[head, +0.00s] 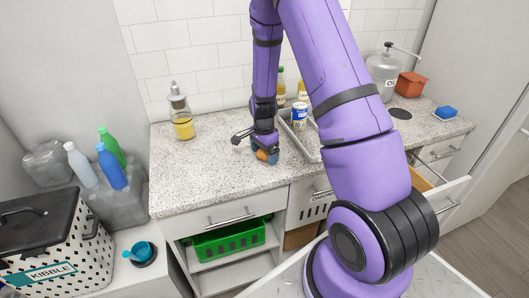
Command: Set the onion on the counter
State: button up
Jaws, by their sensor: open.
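A small orange-brown onion (262,155) shows at the tip of my gripper (264,155), low over the speckled counter (195,175) near its front edge. My gripper points down from the purple arm and is open around or just above the onion. The fingers partly hide the onion. I cannot tell for sure whether it touches the counter or a finger.
A metal tray (308,152) with a blue-white can (299,116) stands right of my gripper. An open drawer (447,192) juts out at right. A green basket (229,241) sits below.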

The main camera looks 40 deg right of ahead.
jog(key=shift+r, duration=0.1)
jog(key=s+a+r+n+t, duration=0.1)
jog(key=a+r+n, duration=0.1)
jog(key=r, duration=0.9)
jog(key=s+a+r+n, duration=0.1)
jog(key=s+a+r, duration=0.1)
jog(key=r, duration=0.8)
jog(key=s+a+r+n+t, duration=0.2)
jog(key=s+a+r+n, duration=0.2)
jog(key=s+r+n, duration=0.3)
jog(key=s+a+r+n+t, duration=0.2)
jog(key=s+a+r+n, duration=0.2)
jog(key=s, duration=1.2)
jog(key=shift+s+a+r+n+t, duration=0.3)
jog(key=shift+r+n, duration=1.5)
jog(key=shift+r, duration=1.6)
jog(key=shift+d, duration=0.1)
